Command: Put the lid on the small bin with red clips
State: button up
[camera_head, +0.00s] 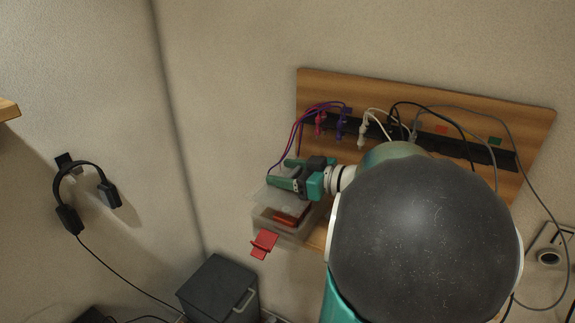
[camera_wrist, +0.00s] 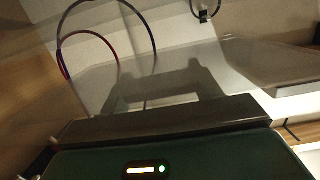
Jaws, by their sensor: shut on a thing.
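The small bin (camera_head: 262,222) is clear, with a red clip (camera_head: 264,243) hanging open at its front. Something orange-red shows inside it. The clear lid (camera_head: 263,193) is above the bin, its near edge tilted or raised so that a gap shows at the front. In the wrist view, the see-through lid (camera_wrist: 105,82) spreads out beyond the dark fingers. The far side of the bin and any other clip are hidden by my gripper and arm.
A wooden board (camera_head: 335,88) with several plugged cables is on the wall behind; red and purple cables hang close to my gripper. A dark grey box (camera_head: 215,287) stands below left. Headphones (camera_head: 87,180) hang on the left wall. My arm covers the right side.

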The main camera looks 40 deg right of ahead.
jog(key=shift+f, duration=0.85)
jog(key=shift+f, duration=0.9)
dwell(1.2)
jog(key=o, duration=1.1)
jog(key=v, duration=1.4)
jog(key=shift+d, duration=0.1)
jog(key=shift+w, duration=0.15)
